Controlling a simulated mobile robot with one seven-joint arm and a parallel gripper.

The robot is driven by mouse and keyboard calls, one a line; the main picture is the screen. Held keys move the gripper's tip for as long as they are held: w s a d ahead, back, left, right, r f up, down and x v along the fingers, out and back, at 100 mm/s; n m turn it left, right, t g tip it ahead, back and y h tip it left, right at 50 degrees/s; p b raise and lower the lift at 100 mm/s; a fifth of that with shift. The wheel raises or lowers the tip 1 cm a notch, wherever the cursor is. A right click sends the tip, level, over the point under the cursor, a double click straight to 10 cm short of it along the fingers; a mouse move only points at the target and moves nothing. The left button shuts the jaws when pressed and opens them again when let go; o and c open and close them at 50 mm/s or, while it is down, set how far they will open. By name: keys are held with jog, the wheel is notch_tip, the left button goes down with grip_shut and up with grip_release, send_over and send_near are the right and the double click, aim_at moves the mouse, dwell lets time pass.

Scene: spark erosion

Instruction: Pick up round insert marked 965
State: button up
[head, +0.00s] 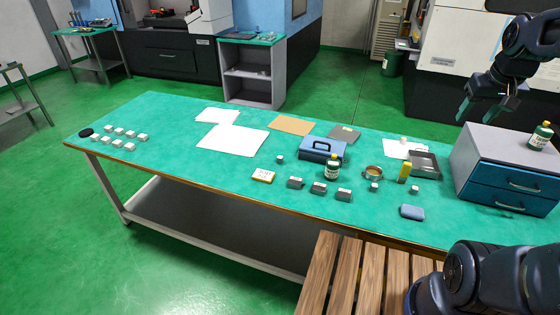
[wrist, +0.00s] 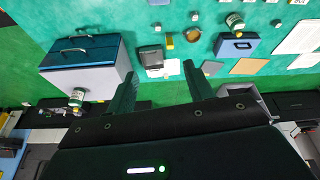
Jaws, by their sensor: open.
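In the wrist view a small piece (wrist: 158,27) and another (wrist: 276,24) show beyond the fingers. My gripper (head: 476,114) is open and empty, held high at the right near the drawer unit; its spread fingers also show in the wrist view (wrist: 158,80).
A blue drawer unit (head: 509,183) with a bottle (head: 541,136) on top stands at the table's right end. A blue case (head: 322,150), another bottle (head: 332,168), a round dish (head: 372,173) and grey blocks (head: 319,188) crowd the middle.

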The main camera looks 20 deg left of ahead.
jog(key=w+a+n+g, duration=0.1)
jog(key=w+a+n, duration=0.2)
jog(key=w+a, duration=0.85)
jog(key=n+g, duration=0.3)
jog(key=n, duration=0.7)
send_over(280, 157)
notch_tip(280, 157, down, 32)
jog(key=f, duration=0.1)
notch_tip(280, 157, down, 9)
jog(key=shift+f, duration=0.2)
jog(key=shift+c, duration=0.4)
grip_shut()
